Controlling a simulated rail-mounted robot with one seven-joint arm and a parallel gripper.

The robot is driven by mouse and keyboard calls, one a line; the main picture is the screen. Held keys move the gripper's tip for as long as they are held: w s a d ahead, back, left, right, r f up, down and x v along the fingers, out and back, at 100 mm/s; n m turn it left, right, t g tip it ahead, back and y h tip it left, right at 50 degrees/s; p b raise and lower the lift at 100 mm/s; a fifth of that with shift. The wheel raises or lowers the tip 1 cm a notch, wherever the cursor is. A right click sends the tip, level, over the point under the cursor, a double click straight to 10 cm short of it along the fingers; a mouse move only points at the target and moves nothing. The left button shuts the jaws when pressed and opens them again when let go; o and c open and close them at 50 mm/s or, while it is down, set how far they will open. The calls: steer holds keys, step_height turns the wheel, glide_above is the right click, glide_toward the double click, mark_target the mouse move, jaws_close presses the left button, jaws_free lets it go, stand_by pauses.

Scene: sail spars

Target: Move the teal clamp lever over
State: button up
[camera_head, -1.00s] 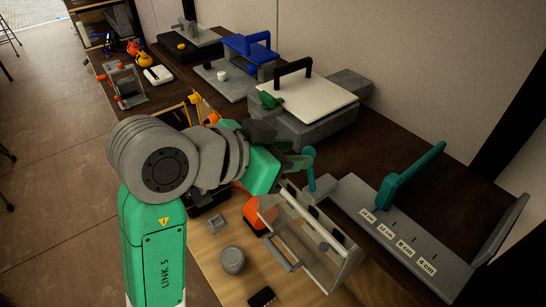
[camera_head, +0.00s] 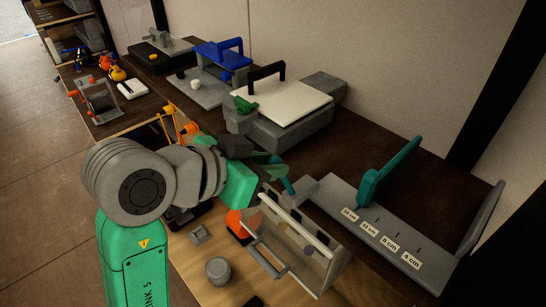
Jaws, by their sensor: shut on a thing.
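The teal clamp lever (camera_head: 289,186) is a small teal bar at the left end of a long grey fixture (camera_head: 345,205). It leans up and to the left. A larger teal upright plate (camera_head: 389,172) stands on the same fixture, beside a row of centimetre labels. My gripper (camera_head: 278,172) is at the lever's upper end and is shut on it. My green and dark wrist covers part of the contact, so the fingertips show poorly.
A clear-sided box (camera_head: 297,242) stands just below the gripper. A grey round pot (camera_head: 218,271) and a small grey square piece (camera_head: 200,233) sit on the wooden board. A white-topped press (camera_head: 285,105) stands behind. The dark bench between press and fixture is clear.

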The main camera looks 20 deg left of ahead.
steer(key=shift+s+a+f, duration=0.1)
steer(key=shift+s+a+f+b, duration=0.2)
steer(key=shift+s+f, duration=0.05)
steer(key=shift+s, duration=0.25)
steer(key=shift+s+a+f+b, duration=0.15)
steer(key=shift+s+a+f, duration=0.1)
steer(key=shift+s, duration=0.2)
steer(key=shift+s+f, duration=0.1)
steer(key=shift+s+a+f+b, duration=0.35)
steer(key=shift+s+f+b, duration=0.15)
steer(key=shift+s+f, duration=0.25)
steer(key=shift+f, duration=0.1)
steer(key=shift+s+a+f+b, duration=0.15)
steer(key=shift+s+f+b, duration=0.2)
steer(key=shift+f, duration=0.15)
steer(key=shift+s+a+f+b, duration=0.15)
steer(key=shift+s+f+b, duration=0.2)
steer(key=shift+f, duration=0.1)
